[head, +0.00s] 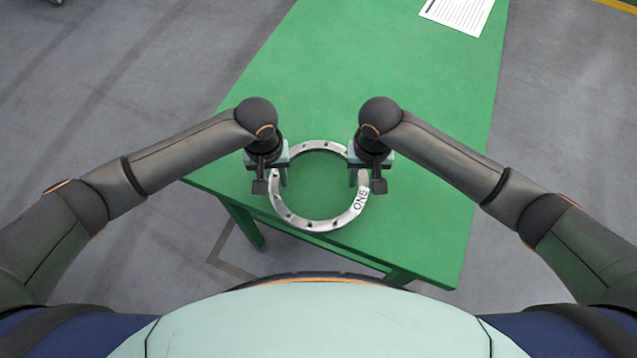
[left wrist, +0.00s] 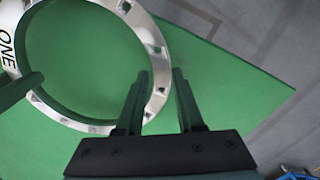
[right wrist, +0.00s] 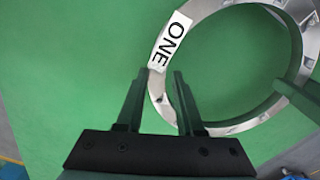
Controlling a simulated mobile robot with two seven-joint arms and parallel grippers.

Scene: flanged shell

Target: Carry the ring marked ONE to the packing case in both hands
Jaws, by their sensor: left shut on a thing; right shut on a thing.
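A silver metal ring (head: 320,226) with small holes in its face lies flat in front of me, over the near part of the green table. Its white label reads ONE, at the lower right of the rim in the head view. My left gripper (head: 274,178) is shut on the left side of the rim, which passes between its fingers in the left wrist view (left wrist: 163,85). My right gripper (head: 364,178) is shut on the right side, close to the label in the right wrist view (right wrist: 159,84). I cannot tell whether the ring touches the table. No packing case is in view.
The green table (head: 420,225) is otherwise bare around the ring. A printed white sheet (head: 458,13) lies at its far right. The table's near edge is just in front of my body. Grey floor (head: 560,130) lies on both sides.

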